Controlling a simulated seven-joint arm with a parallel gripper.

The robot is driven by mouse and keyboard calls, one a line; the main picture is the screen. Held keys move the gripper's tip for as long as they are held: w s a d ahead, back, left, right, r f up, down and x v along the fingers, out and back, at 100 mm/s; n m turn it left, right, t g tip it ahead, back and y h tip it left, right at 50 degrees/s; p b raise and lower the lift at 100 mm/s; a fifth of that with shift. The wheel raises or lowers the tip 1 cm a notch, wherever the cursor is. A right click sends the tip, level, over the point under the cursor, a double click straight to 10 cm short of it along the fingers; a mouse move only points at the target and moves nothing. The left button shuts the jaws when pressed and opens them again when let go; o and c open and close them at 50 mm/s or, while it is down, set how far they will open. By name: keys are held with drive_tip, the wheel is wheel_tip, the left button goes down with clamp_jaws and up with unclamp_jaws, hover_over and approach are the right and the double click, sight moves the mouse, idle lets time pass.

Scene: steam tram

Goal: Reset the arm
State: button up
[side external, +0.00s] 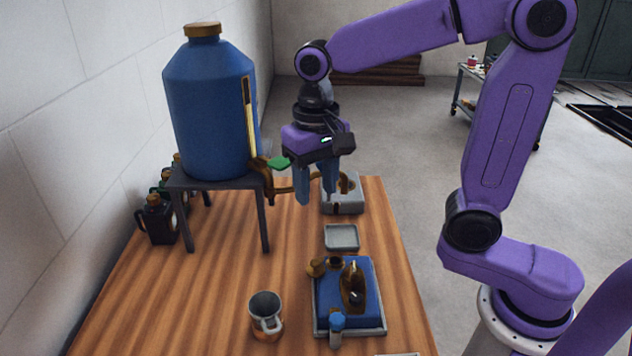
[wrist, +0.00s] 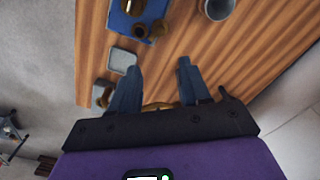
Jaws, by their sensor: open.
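My purple arm reaches over the wooden table (side external: 200,285) from the right. My gripper (side external: 317,200) points down above the far part of the table, just right of the blue tank's tap (side external: 275,180). Its two blue-grey fingers are apart with nothing between them. In the wrist view my gripper (wrist: 155,75) shows open over bare wood, with part of a brass piece (wrist: 158,106) behind the fingers.
A blue tank (side external: 210,110) stands on a dark stand (side external: 178,182) at left, with dark bottles (side external: 158,220) beside it. A grey box (side external: 343,205), a small grey tray (side external: 342,238), a blue-matted tray (side external: 350,331) with brass items and a metal mug (side external: 265,312) stand on the table.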

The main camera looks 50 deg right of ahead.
drive_tip(key=s+d+f+n, duration=0.3)
drive_tip(key=s+d+n, duration=0.1)
drive_tip(key=s+n, duration=0.3)
drive_tip(key=s+d+f+n, duration=0.3)
drive_tip(key=s+n, duration=0.5)
drive_tip(key=s, duration=0.4)
drive_tip(key=shift+s+d+f, duration=0.15)
drive_tip(key=shift+d+f, duration=0.15)
drive_tip(key=shift+d, duration=0.6)
